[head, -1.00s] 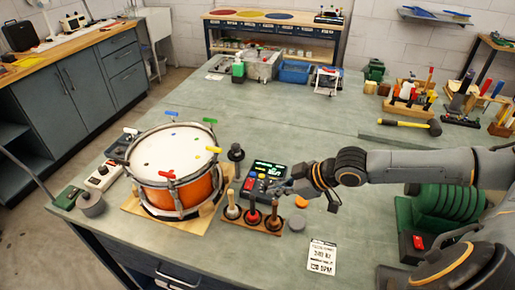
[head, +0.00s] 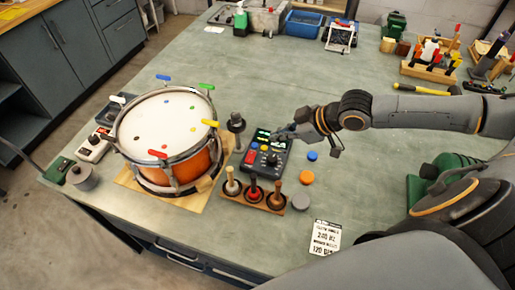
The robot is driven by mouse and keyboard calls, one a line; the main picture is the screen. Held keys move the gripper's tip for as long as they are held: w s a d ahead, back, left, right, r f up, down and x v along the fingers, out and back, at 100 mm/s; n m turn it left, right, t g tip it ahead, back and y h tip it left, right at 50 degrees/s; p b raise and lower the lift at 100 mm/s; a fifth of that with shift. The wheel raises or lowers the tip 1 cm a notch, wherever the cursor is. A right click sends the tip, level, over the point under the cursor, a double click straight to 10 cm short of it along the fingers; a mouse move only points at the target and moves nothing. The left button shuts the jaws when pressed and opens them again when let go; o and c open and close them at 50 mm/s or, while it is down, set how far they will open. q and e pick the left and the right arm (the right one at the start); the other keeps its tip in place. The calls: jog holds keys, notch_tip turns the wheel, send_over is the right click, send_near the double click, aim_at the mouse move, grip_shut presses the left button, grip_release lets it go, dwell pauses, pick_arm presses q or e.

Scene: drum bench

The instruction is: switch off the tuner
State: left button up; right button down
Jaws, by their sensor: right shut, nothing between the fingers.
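The tuner (head: 264,161) is a dark box on the bench, right of the drum. Its display shows lit green marks near the far edge, with red, yellow and blue buttons and a dark knob below. My right gripper (head: 284,134) is shut and empty. Its fingertips are at the tuner's far right corner in the picture and cover part of the display's right end. I cannot tell whether they touch it. My left gripper is not in view.
A drum (head: 168,133) with coloured clips stands left of the tuner. A wooden rack (head: 244,197) with several handled tools lies in front. Blue (head: 312,156) and orange (head: 306,177) discs and a printed card (head: 325,238) lie to the right.

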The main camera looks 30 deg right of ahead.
jog(key=p, duration=0.2)
send_over(251, 153)
jog(key=s, duration=0.2)
jog(key=f, duration=0.6)
jog(key=shift+d+f, duration=0.25)
jog(key=shift+d, duration=0.05)
jog(key=f, duration=0.2)
jog(key=shift+w+d+f, duration=0.1)
jog(key=shift+d+f, duration=0.15)
jog(key=shift+f, duration=0.05)
jog(key=shift+d+f, duration=0.1)
jog(key=shift+f, duration=0.55)
jog(key=shift+f, duration=0.25)
jog(key=shift+d, duration=0.1)
